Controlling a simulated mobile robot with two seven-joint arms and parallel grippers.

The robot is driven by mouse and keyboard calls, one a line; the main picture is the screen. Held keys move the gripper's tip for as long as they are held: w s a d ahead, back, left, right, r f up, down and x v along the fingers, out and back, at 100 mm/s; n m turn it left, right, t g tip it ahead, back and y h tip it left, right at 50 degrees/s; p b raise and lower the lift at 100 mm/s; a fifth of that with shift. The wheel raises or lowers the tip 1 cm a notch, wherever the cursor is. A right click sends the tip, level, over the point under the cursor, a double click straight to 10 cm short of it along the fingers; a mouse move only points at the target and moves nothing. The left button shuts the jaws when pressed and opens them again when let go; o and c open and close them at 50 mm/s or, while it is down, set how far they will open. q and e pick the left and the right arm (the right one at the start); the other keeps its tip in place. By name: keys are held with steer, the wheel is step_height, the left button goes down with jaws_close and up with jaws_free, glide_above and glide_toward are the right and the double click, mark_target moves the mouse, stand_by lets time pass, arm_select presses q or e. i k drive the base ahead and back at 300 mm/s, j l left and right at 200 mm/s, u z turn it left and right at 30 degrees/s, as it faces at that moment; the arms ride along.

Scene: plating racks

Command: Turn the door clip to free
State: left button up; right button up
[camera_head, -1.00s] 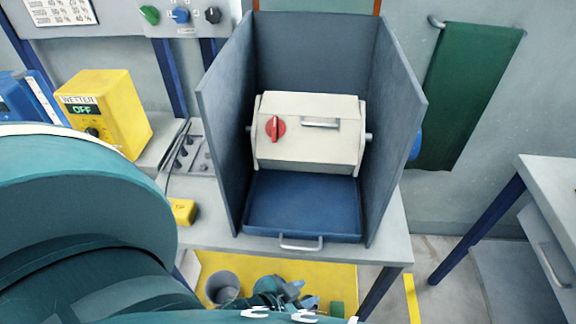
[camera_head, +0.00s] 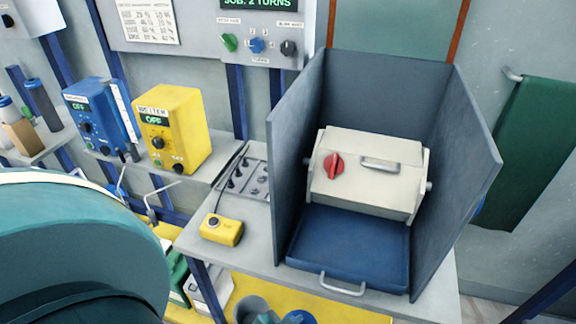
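The red door clip (camera_head: 334,166) sits on the left part of the front of a cream barrel (camera_head: 368,186). Its raised bar stands roughly upright in the picture, leaning a little. A pale handle (camera_head: 381,164) is to its right on the same door. The barrel hangs between the side walls of an open grey booth (camera_head: 304,160). Neither of my grippers can be made out, and nothing touches the clip. A large teal link of my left arm fills the lower left.
A blue tray (camera_head: 350,248) with a front handle lies below the barrel. The booth's side walls flank the barrel; its front is open. A yellow pendant (camera_head: 221,230) lies on the bench to the left. Yellow (camera_head: 173,130) and blue (camera_head: 98,118) boxes stand farther left.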

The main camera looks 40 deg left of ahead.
mark_target(334, 164)
steer(key=u, duration=0.8)
